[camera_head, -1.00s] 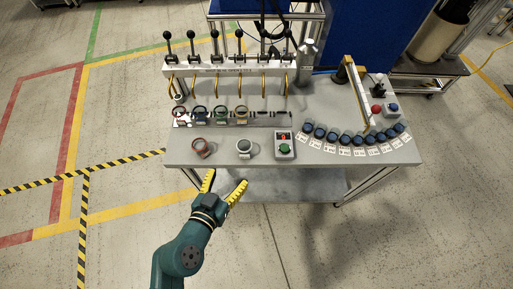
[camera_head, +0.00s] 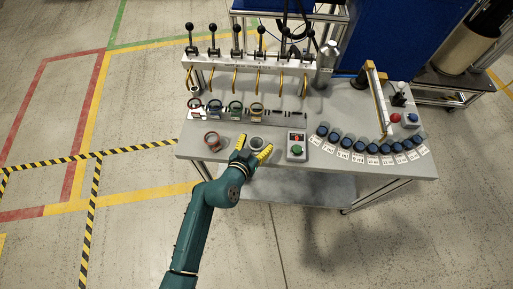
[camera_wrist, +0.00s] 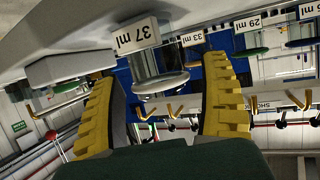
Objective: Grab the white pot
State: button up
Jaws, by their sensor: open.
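The white pot (camera_head: 256,143) stands on the table near its front edge, between a red-brown pot and a control box. My gripper (camera_head: 254,147) is open at the table's front edge, its yellow fingers reaching either side of the white pot in the head view. In the wrist view, which looks upside down, the two yellow fingers are wide apart with a pale-rimmed pot (camera_wrist: 163,83) showing between them. I cannot tell whether the fingers touch the pot or how far it sits from them.
The red-brown pot (camera_head: 212,140) stands to the left. The control box (camera_head: 296,144) with a green button is close on the right. Several blue-capped jars (camera_head: 358,145) curve further right. Coloured pots (camera_head: 236,107) stand in a row behind, below the levers.

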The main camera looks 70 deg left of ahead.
jog(key=shift+w+a+f, duration=0.15)
jog(key=shift+a, duration=0.05)
jog(key=shift+d, duration=0.1)
jog(key=c, duration=1.3)
